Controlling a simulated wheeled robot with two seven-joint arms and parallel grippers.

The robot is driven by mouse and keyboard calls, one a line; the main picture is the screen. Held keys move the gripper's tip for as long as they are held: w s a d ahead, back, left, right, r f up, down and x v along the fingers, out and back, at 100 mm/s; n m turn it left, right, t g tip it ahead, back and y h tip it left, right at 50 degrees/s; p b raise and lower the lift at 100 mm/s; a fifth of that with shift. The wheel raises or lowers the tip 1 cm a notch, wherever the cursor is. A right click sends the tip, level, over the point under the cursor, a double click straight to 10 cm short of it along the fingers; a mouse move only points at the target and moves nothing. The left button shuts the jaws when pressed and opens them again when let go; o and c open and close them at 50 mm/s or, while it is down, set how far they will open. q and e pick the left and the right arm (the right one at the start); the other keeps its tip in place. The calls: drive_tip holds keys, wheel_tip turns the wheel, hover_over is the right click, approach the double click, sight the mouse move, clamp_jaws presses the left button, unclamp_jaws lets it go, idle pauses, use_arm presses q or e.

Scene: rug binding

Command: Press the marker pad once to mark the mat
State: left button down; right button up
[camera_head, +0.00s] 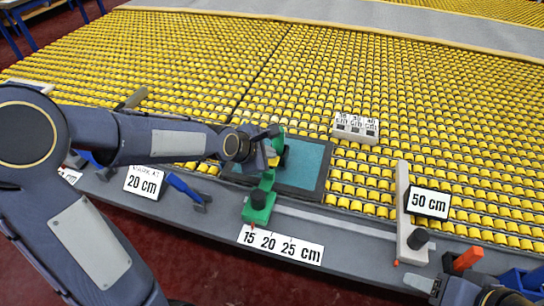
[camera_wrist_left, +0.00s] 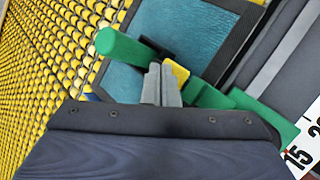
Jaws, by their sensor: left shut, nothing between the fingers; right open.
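The mat (camera_head: 313,176) is a teal rectangle with a dark border, lying at the front of the yellow roller table. A green gauge (camera_head: 260,207) with a black knob stands at its near left edge, and its green bar reaches over the mat. In the left wrist view the green bar (camera_wrist_left: 121,46) carries a yellow pad (camera_wrist_left: 178,75). My left gripper (camera_head: 272,155) is shut and empty above the mat; its grey fingertips (camera_wrist_left: 161,82) are right beside the yellow pad, contact unclear. My right gripper (camera_head: 440,287) is partly in view at the bottom right, open.
A white stop with a black knob (camera_head: 412,240) stands by the 50 cm sign (camera_head: 428,203). A white labelled block (camera_head: 356,129) sits on the rollers behind the mat. A blue-handled tool (camera_head: 186,187) lies on the grey ledge, near a 20 cm sign (camera_head: 144,182).

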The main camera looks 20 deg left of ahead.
use_arm(q)
drive_tip(key=shift+r, duration=0.4)
wheel_tip(320, 180, up, 5)
drive_tip(key=p, duration=0.4)
drive_tip(key=shift+r, duration=0.1)
idle(0.5)
drive_tip(key=s+a+r+m+g, duration=0.1)
drive_tip(key=s+a+m, duration=0.1)
drive_tip(key=s+m, duration=0.8)
drive_tip(key=s+a+r+m+g, duration=0.1)
drive_tip(key=s+a+m, duration=0.2)
drive_tip(key=s+m, duration=0.7)
drive_tip(key=s, duration=0.7)
drive_tip(key=shift+r+g, duration=0.25)
drive_tip(key=shift+g, duration=0.05)
